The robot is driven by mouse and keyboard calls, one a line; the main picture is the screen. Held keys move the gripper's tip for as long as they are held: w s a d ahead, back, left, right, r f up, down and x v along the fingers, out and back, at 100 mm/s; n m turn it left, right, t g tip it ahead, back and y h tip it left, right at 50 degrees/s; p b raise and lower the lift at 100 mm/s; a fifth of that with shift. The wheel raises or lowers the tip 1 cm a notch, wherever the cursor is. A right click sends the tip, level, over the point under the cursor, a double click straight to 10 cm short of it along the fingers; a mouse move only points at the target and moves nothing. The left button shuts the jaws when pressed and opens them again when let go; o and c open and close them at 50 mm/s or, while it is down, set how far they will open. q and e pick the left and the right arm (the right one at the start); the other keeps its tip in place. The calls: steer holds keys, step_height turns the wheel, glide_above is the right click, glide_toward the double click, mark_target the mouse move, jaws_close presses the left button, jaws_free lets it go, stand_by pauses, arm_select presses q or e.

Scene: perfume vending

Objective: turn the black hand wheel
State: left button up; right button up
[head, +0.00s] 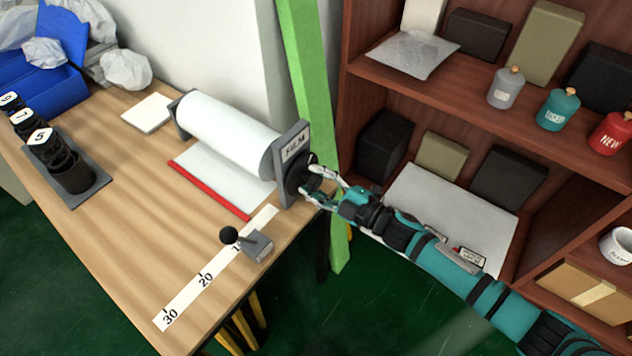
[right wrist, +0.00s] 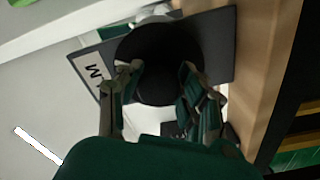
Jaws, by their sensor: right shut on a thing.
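The black hand wheel (head: 300,176) sits on the right end plate of the paper roller, at the table's right edge. In the right wrist view the wheel (right wrist: 160,58) shows as a dark disc against the grey plate. My right gripper (head: 322,184) reaches in from the right and is shut on the wheel. In the right wrist view the fingers of my right gripper (right wrist: 160,85) lie on either side of the wheel's dark middle part. The fingers hide part of the wheel in the head view. My left gripper does not show.
The white paper roll (head: 225,135) lies left of the wheel, above a sheet with a red bar (head: 212,190). A black-knobbed lever (head: 245,242) stands near a number scale (head: 205,280). A green post (head: 305,60) and a wooden shelf (head: 480,90) stand close to my right arm.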

steer(key=n+b, duration=0.1)
steer(key=n, duration=0.5)
steer(key=shift+d+n, duration=0.1)
steer(key=shift+n, duration=0.2)
stand_by(0.4)
steer(key=o, duration=1.2)
steer(key=shift+c, duration=0.2)
steer(key=v, duration=1.2)
steer(key=shift+w, duration=0.1)
